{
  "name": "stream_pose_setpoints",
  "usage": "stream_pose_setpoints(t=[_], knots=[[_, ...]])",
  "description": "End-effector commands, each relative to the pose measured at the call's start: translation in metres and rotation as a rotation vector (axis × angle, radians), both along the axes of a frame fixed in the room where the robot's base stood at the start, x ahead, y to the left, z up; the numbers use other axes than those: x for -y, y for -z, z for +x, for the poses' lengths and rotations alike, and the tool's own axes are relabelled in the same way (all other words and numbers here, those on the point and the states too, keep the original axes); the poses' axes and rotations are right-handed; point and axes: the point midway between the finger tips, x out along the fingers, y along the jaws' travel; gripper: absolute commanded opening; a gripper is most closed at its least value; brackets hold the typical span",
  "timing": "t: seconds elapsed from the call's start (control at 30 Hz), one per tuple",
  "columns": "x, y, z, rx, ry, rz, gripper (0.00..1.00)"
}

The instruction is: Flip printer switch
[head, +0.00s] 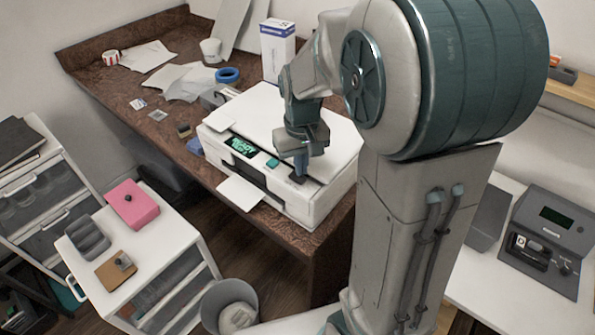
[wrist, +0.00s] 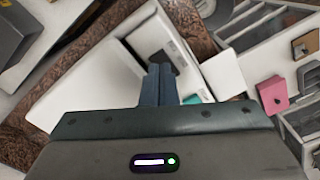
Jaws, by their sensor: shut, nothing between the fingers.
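The white printer (head: 322,207) stands on the brown desk in the head view, with a lit green display (head: 241,147) and a teal button (head: 272,162) on its front panel. My gripper (head: 300,174) is shut and empty, pointing down at the printer's front right, over a dark patch on the panel. In the wrist view my closed fingers (wrist: 161,70) reach over the white printer (wrist: 95,88), and part of the teal button (wrist: 192,99) shows beside them. The fingertips hide the spot below, so I cannot make out the switch or tell whether they touch it.
A sheet of paper (head: 240,193) sticks out of the printer's front. A blue tape roll (head: 228,75) and a white box (head: 277,50) stand behind it on the desk (head: 115,95). A grey bin (head: 228,300) and a white drawer cart (head: 165,245) stand in front.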

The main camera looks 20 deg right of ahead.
Motion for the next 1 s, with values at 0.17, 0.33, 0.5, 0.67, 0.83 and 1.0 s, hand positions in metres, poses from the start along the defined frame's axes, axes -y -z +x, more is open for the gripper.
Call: stream_pose_setpoints(t=[0.17, 0.33, 0.5, 0.67, 0.83, 1.0], knots=[[0.000, -0.018, 0.000, 0.000, 0.000, 0.000, 0.00], [0.000, -0.032, 0.000, 0.000, 0.000, 0.000, 0.00], [0.000, -0.046, 0.000, 0.001, 0.000, 0.000, 0.00], [0.000, -0.053, 0.000, 0.000, 0.000, 0.000, 0.00], [0.000, -0.052, 0.000, 0.000, 0.000, 0.000, 0.00], [0.000, -0.052, 0.000, 0.000, 0.000, 0.000, 0.00]])
